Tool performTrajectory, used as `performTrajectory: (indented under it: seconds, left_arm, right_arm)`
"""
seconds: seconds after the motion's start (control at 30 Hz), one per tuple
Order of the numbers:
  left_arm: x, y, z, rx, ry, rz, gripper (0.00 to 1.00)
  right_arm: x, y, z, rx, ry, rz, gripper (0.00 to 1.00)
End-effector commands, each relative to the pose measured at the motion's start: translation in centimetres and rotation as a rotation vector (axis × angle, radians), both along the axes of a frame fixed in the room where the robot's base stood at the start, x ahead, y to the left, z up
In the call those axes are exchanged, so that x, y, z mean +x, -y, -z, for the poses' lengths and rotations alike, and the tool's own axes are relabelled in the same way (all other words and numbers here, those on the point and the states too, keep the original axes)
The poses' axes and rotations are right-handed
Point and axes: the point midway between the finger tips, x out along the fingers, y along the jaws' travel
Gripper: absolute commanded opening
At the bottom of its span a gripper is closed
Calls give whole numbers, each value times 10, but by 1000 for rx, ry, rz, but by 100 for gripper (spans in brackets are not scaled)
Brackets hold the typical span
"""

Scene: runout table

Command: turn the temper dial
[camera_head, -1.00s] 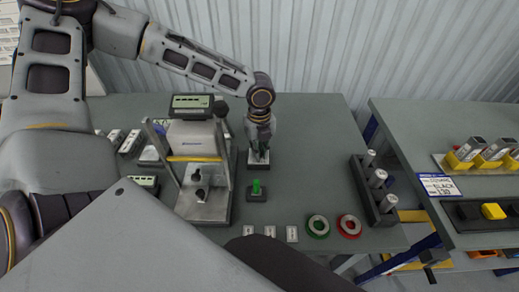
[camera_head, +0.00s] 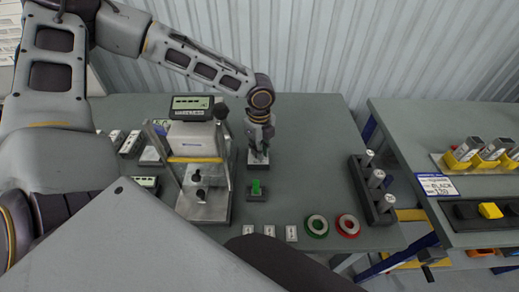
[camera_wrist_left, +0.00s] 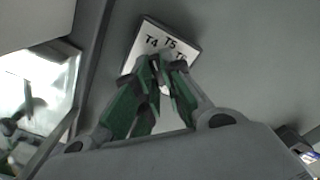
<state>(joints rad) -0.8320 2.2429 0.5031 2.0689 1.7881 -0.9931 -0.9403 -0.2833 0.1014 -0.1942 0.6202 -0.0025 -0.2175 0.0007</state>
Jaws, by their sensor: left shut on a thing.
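The temper dial (camera_head: 251,162) is a small block with a pale top face on the table, right of the metal press-like fixture. In the left wrist view its white plate (camera_wrist_left: 148,38) shows the marks T4, T5 and a third, partly covered mark. My left gripper (camera_head: 261,153) points down over the dial. In the left wrist view its green-and-black fingers (camera_wrist_left: 163,66) are shut at the middle of the plate, on the dial's knob, which they mostly hide. My right gripper is not in view.
The metal fixture (camera_head: 207,207) with a yellow bar stands close left of the dial. A green button box (camera_head: 257,190) sits in front of it. Green (camera_head: 317,226) and red (camera_head: 348,225) rings and a rack of cylinders (camera_head: 371,190) lie to the right.

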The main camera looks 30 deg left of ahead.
Motion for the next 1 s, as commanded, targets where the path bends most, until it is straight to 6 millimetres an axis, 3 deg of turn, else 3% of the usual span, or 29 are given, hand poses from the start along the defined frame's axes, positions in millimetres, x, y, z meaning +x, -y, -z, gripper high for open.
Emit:
performTrajectory:
  seconds: [0.2, 0.23, 0.4, 0.7, 1.0]
  left_arm:
    - [1, 0, 0, 1, 2, 0, 0]
    - [1, 0, 0, 1, 2, 0, 12]
    - [1, 0, 0, 1, 1, 1, 32]
    - [0, 0, 0, 0, 1, 1, 32]
    - [1, 0, -11, 1, 2, 1, 32]
  right_arm:
    - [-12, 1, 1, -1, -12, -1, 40]
    - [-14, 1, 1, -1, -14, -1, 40]
    - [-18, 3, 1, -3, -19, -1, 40]
    - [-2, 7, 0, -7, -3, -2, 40]
    - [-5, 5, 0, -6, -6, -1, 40]
